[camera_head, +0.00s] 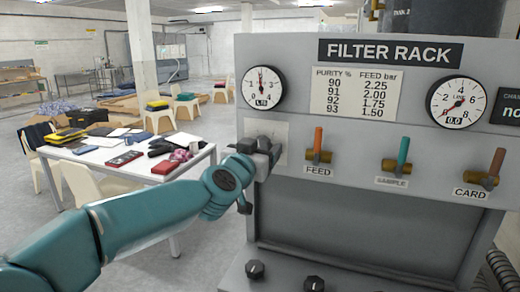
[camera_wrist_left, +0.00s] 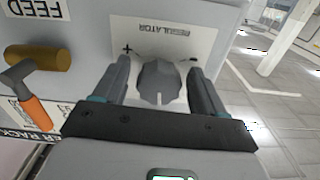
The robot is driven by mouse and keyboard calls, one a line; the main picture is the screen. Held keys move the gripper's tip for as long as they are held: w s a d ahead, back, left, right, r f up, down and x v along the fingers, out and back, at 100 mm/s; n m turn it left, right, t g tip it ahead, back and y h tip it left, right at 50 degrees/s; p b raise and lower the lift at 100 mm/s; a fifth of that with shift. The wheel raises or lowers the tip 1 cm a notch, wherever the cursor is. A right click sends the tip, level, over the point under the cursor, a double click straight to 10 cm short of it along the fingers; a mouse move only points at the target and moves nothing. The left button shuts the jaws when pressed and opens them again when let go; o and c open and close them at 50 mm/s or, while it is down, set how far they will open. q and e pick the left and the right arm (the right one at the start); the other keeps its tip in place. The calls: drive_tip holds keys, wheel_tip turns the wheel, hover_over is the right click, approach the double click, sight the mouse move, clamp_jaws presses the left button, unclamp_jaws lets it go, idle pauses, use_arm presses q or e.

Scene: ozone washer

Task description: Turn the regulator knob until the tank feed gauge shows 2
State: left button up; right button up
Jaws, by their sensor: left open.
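The regulator knob (camera_wrist_left: 160,83) is a grey ridged knob under an upside-down REGULATOR label in the left wrist view. My left gripper (camera_wrist_left: 160,72) is open, with one finger on each side of the knob. I cannot tell whether the fingers touch it. In the head view my left gripper (camera_head: 262,150) is at the left end of the panel and hides the knob. A round gauge (camera_head: 263,88) above it has its needle about straight up; its small text is hard to read, so I cannot confirm it is the tank feed gauge. My right gripper is not in view.
The FILTER RACK panel has FEED (camera_head: 319,150), SAMPLE (camera_head: 400,156) and CARD (camera_head: 484,174) valve handles right of my gripper. A second gauge (camera_head: 459,102) reads 0.0. Two black knobs sit low on the rack. A cluttered white table (camera_head: 190,160) stands behind left.

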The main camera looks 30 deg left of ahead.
use_arm(q)
drive_tip(key=shift+s+r, duration=0.1)
drive_tip(key=c, duration=1)
drive_tip(key=shift+r+m+p, duration=0.15)
drive_tip(key=shift+m+p, duration=0.35)
drive_tip(key=shift+p, duration=0.35)
drive_tip(key=shift+m+p, duration=0.3)
drive_tip(key=shift+c, duration=0.2)
drive_tip(key=shift+f, duration=0.25)
